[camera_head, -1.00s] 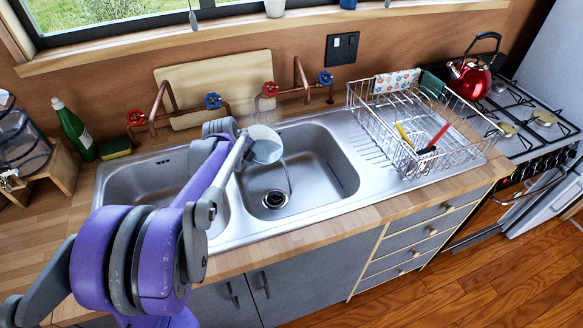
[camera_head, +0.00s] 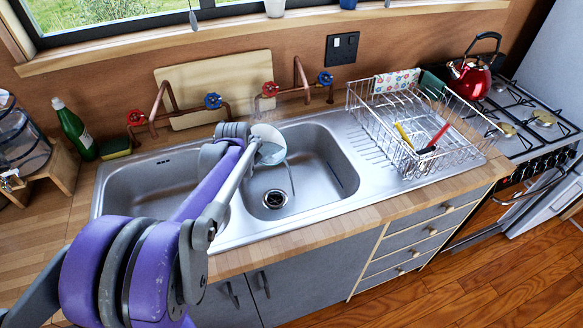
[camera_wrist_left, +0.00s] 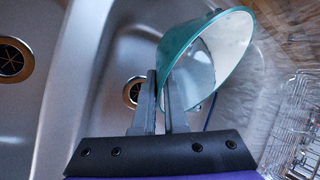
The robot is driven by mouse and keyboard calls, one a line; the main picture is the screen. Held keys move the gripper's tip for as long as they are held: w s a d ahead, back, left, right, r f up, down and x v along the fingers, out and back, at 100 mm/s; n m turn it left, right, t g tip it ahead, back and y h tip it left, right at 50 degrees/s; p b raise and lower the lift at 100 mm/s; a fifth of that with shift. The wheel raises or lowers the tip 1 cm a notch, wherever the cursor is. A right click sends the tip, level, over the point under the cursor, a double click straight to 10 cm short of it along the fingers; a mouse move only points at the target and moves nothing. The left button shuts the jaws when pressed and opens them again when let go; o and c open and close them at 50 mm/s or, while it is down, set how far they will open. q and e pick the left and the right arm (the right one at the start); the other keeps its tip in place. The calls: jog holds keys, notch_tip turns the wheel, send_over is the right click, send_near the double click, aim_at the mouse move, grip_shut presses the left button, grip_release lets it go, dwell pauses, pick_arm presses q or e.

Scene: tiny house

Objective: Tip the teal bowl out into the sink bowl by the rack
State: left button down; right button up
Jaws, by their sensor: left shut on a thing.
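The teal bowl (camera_head: 268,143) is held tilted over the sink bowl by the rack (camera_head: 318,178), near that sink bowl's back left. In the left wrist view the teal bowl (camera_wrist_left: 210,55) shows its teal outside and pale inside. My left gripper (camera_wrist_left: 165,85) is shut on the bowl's wall. In the head view my left gripper is mostly hidden behind its own arm. A thin stream runs down from the tilted bowl toward the drain (camera_head: 275,199). My right gripper is not in view.
The wire rack (camera_head: 420,115), with a yellow and a red utensil, stands on the drainer at right. Taps (camera_head: 268,89) and a leaning board (camera_head: 215,80) are behind the sinks. A green bottle (camera_head: 73,130) and sponge (camera_head: 115,148) stand at left.

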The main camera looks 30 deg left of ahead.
aim_at(261, 162)
pick_arm(q)
jog(key=shift+d+r+y, duration=0.6)
jog(key=shift+y, duration=0.2)
dwell(0.6)
jog(key=shift+d+r+m+y, duration=0.2)
jog(key=shift+d+r+y, duration=0.1)
jog(key=shift+y, duration=0.3)
jog(key=shift+d+r+m+y, duration=0.2)
jog(key=shift+r+y, duration=0.1)
jog(key=shift+y, duration=0.3)
dwell(0.6)
jog(key=shift+d+r+y, duration=0.15)
jog(key=shift+r+y, duration=0.05)
jog(key=shift+y, duration=0.2)
jog(key=shift+a+f+h, duration=0.3)
jog(key=shift+a+h, duration=0.2)
jog(key=shift+h, duration=0.3)
jog(key=shift+f+n+h, duration=0.3)
jog(key=shift+f+h, duration=0.1)
jog(key=shift+h, duration=0.2)
jog(key=shift+a, duration=0.1)
